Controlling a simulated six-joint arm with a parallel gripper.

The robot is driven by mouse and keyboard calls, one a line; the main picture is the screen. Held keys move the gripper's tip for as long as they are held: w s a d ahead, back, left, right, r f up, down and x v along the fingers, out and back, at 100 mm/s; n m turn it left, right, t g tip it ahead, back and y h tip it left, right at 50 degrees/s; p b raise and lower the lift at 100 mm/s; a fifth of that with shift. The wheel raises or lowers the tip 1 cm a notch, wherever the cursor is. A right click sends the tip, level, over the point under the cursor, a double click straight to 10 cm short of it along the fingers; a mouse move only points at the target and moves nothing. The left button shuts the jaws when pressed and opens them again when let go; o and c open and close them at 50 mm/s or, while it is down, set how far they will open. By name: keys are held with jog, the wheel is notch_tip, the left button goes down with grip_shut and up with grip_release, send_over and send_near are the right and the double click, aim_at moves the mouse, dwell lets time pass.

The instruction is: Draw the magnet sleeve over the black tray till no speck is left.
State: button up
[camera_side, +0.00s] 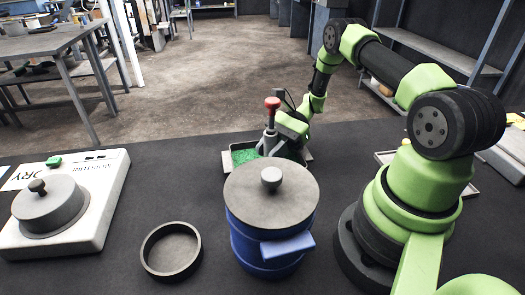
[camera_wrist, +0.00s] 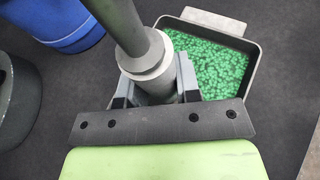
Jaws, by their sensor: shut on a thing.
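My gripper (camera_side: 271,150) is shut on the magnet sleeve (camera_side: 271,116), an upright grey rod with a red knob on top. In the wrist view the sleeve (camera_wrist: 130,28) rises between the jaws (camera_wrist: 153,88), and its lower end is hidden. A dark-walled tray (camera_wrist: 252,62) with green granules (camera_wrist: 208,62) lies just to the right of the sleeve there. In the side view the granules (camera_side: 243,156) show behind the blue container, and most of the tray is hidden. I cannot tell whether the sleeve touches the granules, and I make out no separate dark specks.
A blue container (camera_side: 240,238) with a grey knobbed lid (camera_side: 285,202) stands in front of my gripper. A white machine (camera_side: 105,205) stands at far left. Another shallow tray (camera_side: 384,157) is partly behind my arm.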

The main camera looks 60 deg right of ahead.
jog(key=w+a, duration=0.1)
jog(key=w, duration=0.1)
jog(key=w+a, duration=0.1)
jog(key=w, duration=0.1)
jog(key=shift+w+a, duration=0.15)
jog(key=shift+a, duration=0.05)
jog(key=shift+s+d, duration=1.6)
jog(key=shift+d, duration=0.2)
jog(key=shift+w+a, duration=1.55)
jog(key=shift+a, duration=0.25)
jog(key=shift+s+d, duration=1.5)
jog(key=shift+d, duration=0.25)
jog(key=shift+w+a, duration=0.35)
jog(key=shift+w, duration=0.35)
jog(key=shift+w+a, duration=0.4)
jog(key=shift+w, duration=0.25)
jog(key=shift+w+a, duration=0.35)
jog(key=shift+w, duration=0.35)
jog(key=shift+s+d, duration=1.25)
jog(key=shift+d, duration=0.3)
jog(key=shift+w+a, duration=1.35)
jog(key=shift+a, duration=0.2)
jog(key=shift+s+d, duration=1.65)
jog(key=shift+d, duration=0.2)
notch_tip(320, 180, up, 8)
jog(key=shift+r, duration=0.15)
